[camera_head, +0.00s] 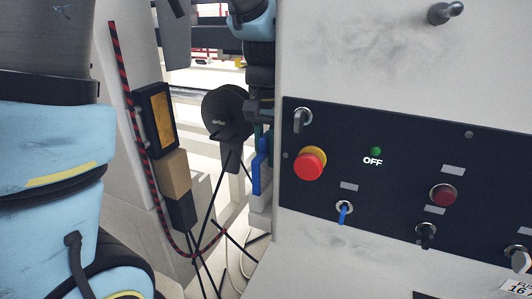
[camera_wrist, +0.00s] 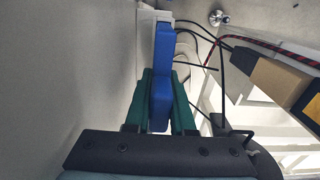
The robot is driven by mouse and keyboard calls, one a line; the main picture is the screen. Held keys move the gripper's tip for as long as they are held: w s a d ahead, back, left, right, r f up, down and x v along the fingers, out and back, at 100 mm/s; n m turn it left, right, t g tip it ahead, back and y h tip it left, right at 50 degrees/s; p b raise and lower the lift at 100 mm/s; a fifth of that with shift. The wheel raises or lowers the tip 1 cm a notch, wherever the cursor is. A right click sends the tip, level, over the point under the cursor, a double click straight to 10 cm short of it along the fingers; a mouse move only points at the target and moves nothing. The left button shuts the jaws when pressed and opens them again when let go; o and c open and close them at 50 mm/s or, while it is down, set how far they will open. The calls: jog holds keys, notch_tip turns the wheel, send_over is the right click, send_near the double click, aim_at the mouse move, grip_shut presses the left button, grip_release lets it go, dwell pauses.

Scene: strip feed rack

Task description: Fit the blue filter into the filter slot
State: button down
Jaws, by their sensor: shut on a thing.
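The blue filter (camera_head: 262,160) is a slim upright piece left of the panel's edge in the head view. In the wrist view the blue filter (camera_wrist: 164,62) lies between the green fingers of my gripper (camera_wrist: 163,80), which is shut on it.
A dark control panel (camera_head: 368,250) with a red button (camera_head: 309,164), knobs and switches is close on the right. Black cables (camera_head: 208,215) and a red-black cord (camera_head: 131,100) hang to the left. A tan block (camera_head: 174,174) is mounted on the left post.

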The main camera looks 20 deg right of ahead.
aim_at(266, 134)
jog(key=shift+f+b, duration=0.6)
jog(key=shift+f, duration=0.45)
jog(key=c, duration=0.7)
grip_release()
notch_tip(266, 134, up, 11)
jog(key=shift+f+b, duration=0.1)
jog(key=shift+b, duration=0.55)
jog(key=a+f+n, duration=0.2)
jog(key=a+f, duration=0.2)
jog(key=a, duration=0.4)
jog(key=w+a+f+n+t, duration=0.1)
jog(key=a+f+n, duration=0.2)
jog(key=a+f, duration=0.2)
jog(key=a+f+n, duration=0.2)
jog(key=a+f, duration=0.3)
jog(key=a, duration=0.7)
jog(key=shift+w+a+f+t, duration=0.1)
jog(key=shift+w+f+t, duration=0.1)
jog(key=shift+t, duration=0.1)
